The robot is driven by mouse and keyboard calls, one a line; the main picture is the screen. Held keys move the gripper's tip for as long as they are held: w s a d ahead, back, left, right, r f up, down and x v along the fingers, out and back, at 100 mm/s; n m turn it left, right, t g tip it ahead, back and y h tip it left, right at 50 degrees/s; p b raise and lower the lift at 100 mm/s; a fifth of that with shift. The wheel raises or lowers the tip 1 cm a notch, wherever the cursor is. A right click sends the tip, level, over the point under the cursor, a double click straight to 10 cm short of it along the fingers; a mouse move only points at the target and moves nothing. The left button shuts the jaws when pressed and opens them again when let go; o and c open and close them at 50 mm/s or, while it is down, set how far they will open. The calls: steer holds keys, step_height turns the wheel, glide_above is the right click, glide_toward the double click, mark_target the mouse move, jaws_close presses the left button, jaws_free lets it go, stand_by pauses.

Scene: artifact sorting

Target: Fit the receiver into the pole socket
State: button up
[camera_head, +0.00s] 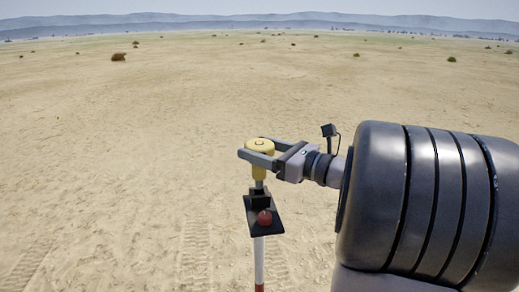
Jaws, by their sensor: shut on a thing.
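My gripper (258,156) comes in from the right and is shut on the yellow receiver (260,145), with one finger on each side of it. The receiver is a round yellow body with a narrower yellow part below. The pole (259,262) is red and white and stands upright beneath. A black block, which looks like the pole socket (260,196), sits near its top on a dark plate (252,220). The receiver is in line above the socket in this view. A short pale stem shows between them; I cannot tell whether it is seated in the socket.
Open sandy ground (110,180) with tyre tracks surrounds the pole. Small shrubs (118,57) are far off. My arm fills the right side.

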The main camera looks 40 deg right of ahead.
steer(key=shift+f+b, duration=1.65)
steer(key=shift+f, duration=0.35)
steer(key=o, duration=1.8)
steer(key=b+v, duration=0.4)
steer(key=v, duration=1.3)
steer(key=shift+s, duration=0.2)
steer(key=shift+d, duration=0.1)
